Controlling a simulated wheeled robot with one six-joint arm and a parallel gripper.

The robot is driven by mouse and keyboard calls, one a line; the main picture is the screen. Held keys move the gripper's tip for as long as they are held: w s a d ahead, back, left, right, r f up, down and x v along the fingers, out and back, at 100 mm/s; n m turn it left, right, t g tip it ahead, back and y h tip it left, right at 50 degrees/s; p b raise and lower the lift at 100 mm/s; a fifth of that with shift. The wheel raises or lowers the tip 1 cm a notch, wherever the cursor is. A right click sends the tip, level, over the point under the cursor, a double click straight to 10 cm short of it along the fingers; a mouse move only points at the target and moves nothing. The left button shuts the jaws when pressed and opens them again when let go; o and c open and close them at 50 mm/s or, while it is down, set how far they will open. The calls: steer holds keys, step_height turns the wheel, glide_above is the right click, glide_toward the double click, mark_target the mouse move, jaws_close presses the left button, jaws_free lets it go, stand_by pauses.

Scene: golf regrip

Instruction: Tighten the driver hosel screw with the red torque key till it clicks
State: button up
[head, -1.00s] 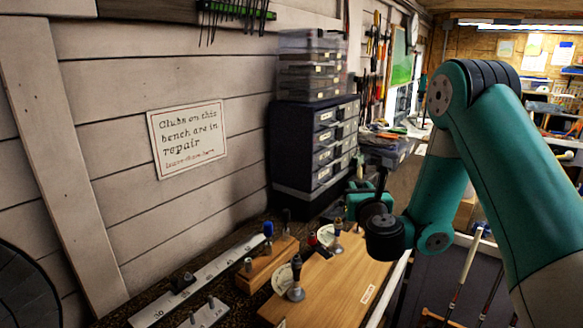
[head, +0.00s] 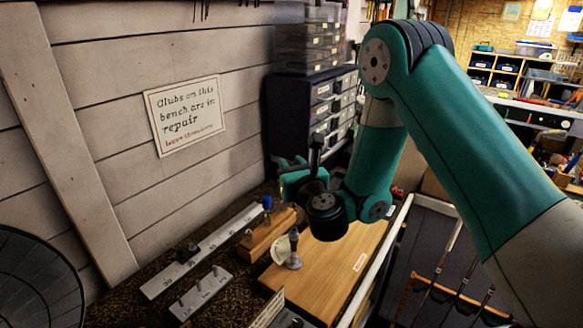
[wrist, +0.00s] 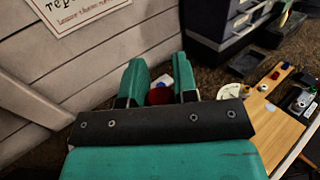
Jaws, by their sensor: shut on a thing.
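My gripper (head: 297,178) is raised over the far part of the bench, beyond the wooden board. In the wrist view, its two teal fingers (wrist: 160,82) stand a little apart with a red thing (wrist: 158,97) low between them. It looks like the red torque key, mostly hidden by the gripper body, and my gripper is shut on it. A grey post on a round base (head: 294,250) stands upright on the board. I cannot make out the driver head or its hosel screw in either view.
The wooden board (head: 325,285) has bare room at its middle. A wooden block (head: 268,232) with a blue-topped tool (head: 267,203) and metal strips (head: 205,248) lie to its left. Dark drawers (head: 300,105) stand behind, against the plank wall with a sign (head: 185,115).

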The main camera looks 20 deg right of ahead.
steer(key=shift+f+b, duration=2.8)
steer(key=shift+f, duration=0.1)
steer(key=shift+f+b, duration=0.95)
steer(key=shift+b, duration=0.25)
steer(key=o, duration=1)
steer(key=shift+s, duration=0.1)
